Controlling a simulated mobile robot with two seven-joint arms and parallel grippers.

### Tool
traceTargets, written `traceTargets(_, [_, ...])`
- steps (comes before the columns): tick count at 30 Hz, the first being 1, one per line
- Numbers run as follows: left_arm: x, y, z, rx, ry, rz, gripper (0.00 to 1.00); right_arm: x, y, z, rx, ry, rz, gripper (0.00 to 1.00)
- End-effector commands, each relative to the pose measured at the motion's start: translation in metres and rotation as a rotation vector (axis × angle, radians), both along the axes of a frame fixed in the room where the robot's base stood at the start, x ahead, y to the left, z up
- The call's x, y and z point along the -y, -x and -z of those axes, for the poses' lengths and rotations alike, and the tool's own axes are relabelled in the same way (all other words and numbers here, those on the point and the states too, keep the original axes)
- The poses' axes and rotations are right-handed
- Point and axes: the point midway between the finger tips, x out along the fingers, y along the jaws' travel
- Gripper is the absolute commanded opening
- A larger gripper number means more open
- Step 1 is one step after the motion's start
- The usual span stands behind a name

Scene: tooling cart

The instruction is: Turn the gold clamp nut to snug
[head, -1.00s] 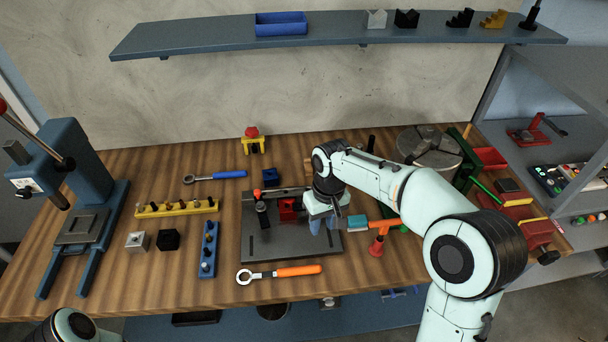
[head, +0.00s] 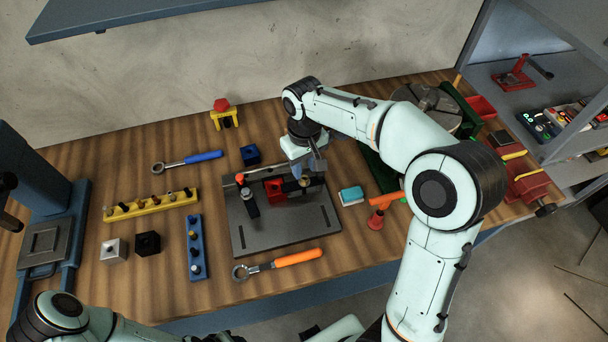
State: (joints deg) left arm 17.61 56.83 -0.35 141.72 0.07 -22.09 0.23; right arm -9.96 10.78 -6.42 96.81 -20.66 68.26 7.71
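A dark grey fixture plate (head: 270,232) lies in the middle of the wooden bench. On it stand a red block (head: 274,190) and a black post with a red top (head: 247,195). A small gold piece, seemingly the gold clamp nut (head: 304,181), shows at the right of the red block, partly hidden. My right gripper (head: 306,170) points down right at this gold piece, with bluish fingers; whether they touch or grip it is too small to tell. My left arm shows at the lower left, but its gripper is out of view.
An orange-handled ring wrench (head: 285,261) lies in front of the plate, a blue-handled one (head: 192,161) behind left. A yellow peg rail (head: 150,205) and a blue peg rail (head: 195,248) lie left. A teal-topped block (head: 351,195) and a red-orange tool (head: 378,212) stand right.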

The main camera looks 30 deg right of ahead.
Motion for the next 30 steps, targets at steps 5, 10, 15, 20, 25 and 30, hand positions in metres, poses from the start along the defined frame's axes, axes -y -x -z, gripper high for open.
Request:
traceTargets(5, [0.0,0.004,0.005,-0.003,0.0,0.0,0.43,0.0,0.0,0.029,-0.002,0.0,0.0,0.35])
traceTargets(10, [0.0,0.004,0.006,-0.004,0.0,0.0,0.43,0.0,0.0,0.041,0.0,0.0,0.0,0.35])
traceTargets(15, [0.0,0.004,0.006,-0.004,0.0,0.0,0.43,0.0,0.0,0.042,0.001,0.0,0.0,0.35])
traceTargets(20, [0.0,0.004,0.006,-0.004,0.0,0.0,0.43,0.0,0.0,0.042,0.001,0.0,0.0,0.29])
traceTargets(25, [0.0,0.004,0.006,-0.004,0.0,0.0,0.43,0.0,0.0,0.042,0.001,0.0,0.0,0.0])
traceTargets(30, [0.0,0.005,0.006,-0.004,0.0,0.0,0.43,0.0,0.0,0.042,0.002,0.0,0.008,0.0])
